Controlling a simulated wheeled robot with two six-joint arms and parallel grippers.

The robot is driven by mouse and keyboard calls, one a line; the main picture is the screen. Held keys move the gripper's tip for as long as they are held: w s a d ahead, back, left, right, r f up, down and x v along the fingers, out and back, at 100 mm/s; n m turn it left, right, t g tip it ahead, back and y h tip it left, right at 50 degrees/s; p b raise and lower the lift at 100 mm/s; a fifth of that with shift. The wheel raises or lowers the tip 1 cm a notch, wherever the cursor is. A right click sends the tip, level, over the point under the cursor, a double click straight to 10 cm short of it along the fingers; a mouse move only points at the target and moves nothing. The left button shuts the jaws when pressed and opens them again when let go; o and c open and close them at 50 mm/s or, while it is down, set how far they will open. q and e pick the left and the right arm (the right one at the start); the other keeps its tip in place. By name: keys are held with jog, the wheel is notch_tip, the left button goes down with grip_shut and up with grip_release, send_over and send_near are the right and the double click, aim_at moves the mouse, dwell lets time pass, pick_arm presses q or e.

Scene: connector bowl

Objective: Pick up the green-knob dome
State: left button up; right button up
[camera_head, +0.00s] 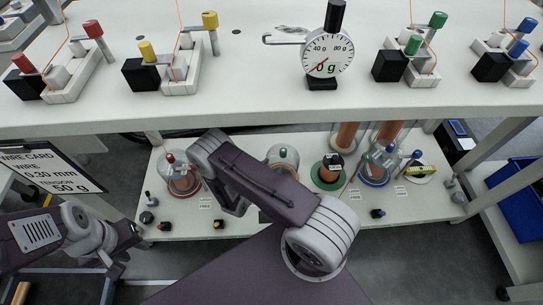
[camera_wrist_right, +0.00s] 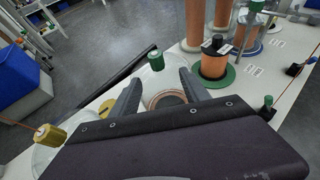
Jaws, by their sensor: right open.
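The green-knob dome is a clear glass cover (camera_head: 281,160) with a green knob on top, on the lower shelf in the head view, partly hidden by my right arm. In the right wrist view its green knob (camera_wrist_right: 156,61) stands just beyond and between my right fingertips. A copper ring shows through the glass. My right gripper (camera_wrist_right: 158,82) is open, with its fingers apart over the dome and nothing held. It is hidden behind my arm in the head view. My left gripper (camera_head: 117,258) is low at the left, away from the domes; its jaws are unclear.
A red-knob dome (camera_head: 183,178) stands left on the shelf. A copper spool on a green base (camera_head: 330,172) and other domes stand right. A yellow knob (camera_wrist_right: 49,135) is near my right gripper. The upper shelf (camera_head: 240,110) overhangs behind, holding a dial gauge (camera_head: 328,54).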

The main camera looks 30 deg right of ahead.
aim_at(281, 155)
jog(key=b+x, duration=0.1)
jog(key=x, duration=0.2)
jog(key=shift+w+d+f+b, duration=0.1)
jog(key=shift+w+d+b, duration=0.1)
jog(key=shift+w+b, duration=0.15)
jog(key=shift+d, duration=0.15)
jog(key=b+x, duration=0.3)
jog(key=x, duration=0.1)
jog(key=shift+w+d, duration=0.35)
jog(key=shift+d, duration=0.1)
pick_arm(q)
notch_tip(281, 155, down, 4)
jog(key=shift+s+f, duration=0.1)
jog(key=shift+f, duration=0.05)
pick_arm(e)
grip_shut()
dwell(0.3)
